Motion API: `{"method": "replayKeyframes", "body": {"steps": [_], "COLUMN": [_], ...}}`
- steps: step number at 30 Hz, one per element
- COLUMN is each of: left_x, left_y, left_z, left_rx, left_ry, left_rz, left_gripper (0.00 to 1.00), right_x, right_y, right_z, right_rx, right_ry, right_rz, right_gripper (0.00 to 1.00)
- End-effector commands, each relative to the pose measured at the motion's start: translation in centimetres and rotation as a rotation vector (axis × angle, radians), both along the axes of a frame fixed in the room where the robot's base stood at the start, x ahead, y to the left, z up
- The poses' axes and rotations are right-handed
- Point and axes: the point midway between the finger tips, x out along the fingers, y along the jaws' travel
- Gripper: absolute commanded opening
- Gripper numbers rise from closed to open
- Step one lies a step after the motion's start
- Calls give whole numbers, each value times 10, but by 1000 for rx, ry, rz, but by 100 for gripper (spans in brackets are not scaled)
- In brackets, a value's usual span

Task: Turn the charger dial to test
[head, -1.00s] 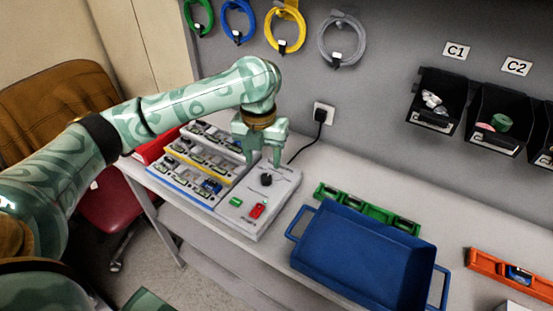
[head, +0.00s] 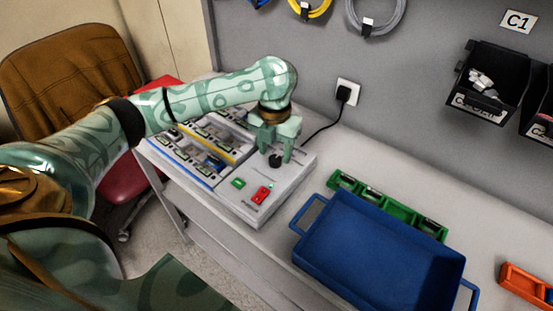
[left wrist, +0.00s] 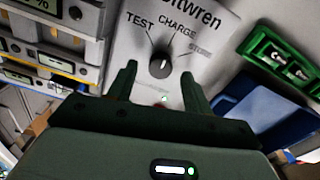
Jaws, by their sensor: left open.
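The charger (head: 262,198) is a grey box on the bench, with a green button, a red switch and a black dial (head: 275,160) on its top. In the left wrist view the dial (left wrist: 160,68) sits below the printed words TEST, CHARGE and STORE. Its white pointer mark appears to face CHARGE, the middle label. My left gripper (head: 277,154) is open above the dial. In the left wrist view its two fingers (left wrist: 159,72) stand on either side of the dial, with a gap on each side. My right gripper is not in view.
Rows of battery bays (head: 205,150) adjoin the charger on the left. A blue tray (head: 375,250) and a green holder (head: 345,182) lie to the right. A black cable runs to a wall socket (head: 347,93). Black bins (head: 490,85) hang on the wall.

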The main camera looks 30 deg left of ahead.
Motion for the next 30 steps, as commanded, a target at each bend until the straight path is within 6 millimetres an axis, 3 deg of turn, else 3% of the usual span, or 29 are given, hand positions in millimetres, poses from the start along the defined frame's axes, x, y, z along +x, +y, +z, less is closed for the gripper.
{"method": "replayKeyframes", "body": {"steps": [4,14,19,20,30], "left_x": [0,0,0,0,0], "left_y": [0,0,0,0,0], "left_z": [-17,-19,-19,-19,-16], "left_rx": [-1,-1,-1,-1,-1], "left_ry": [0,-2,-2,-2,-2], "left_rz": [1,0,1,1,40], "left_gripper": [50,50,9,6,6], "right_x": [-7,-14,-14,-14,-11], "right_y": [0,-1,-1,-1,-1], "right_z": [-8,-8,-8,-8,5], "right_rx": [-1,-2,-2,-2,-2], "right_ry": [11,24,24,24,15], "right_rz": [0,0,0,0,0], "right_gripper": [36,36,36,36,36]}}
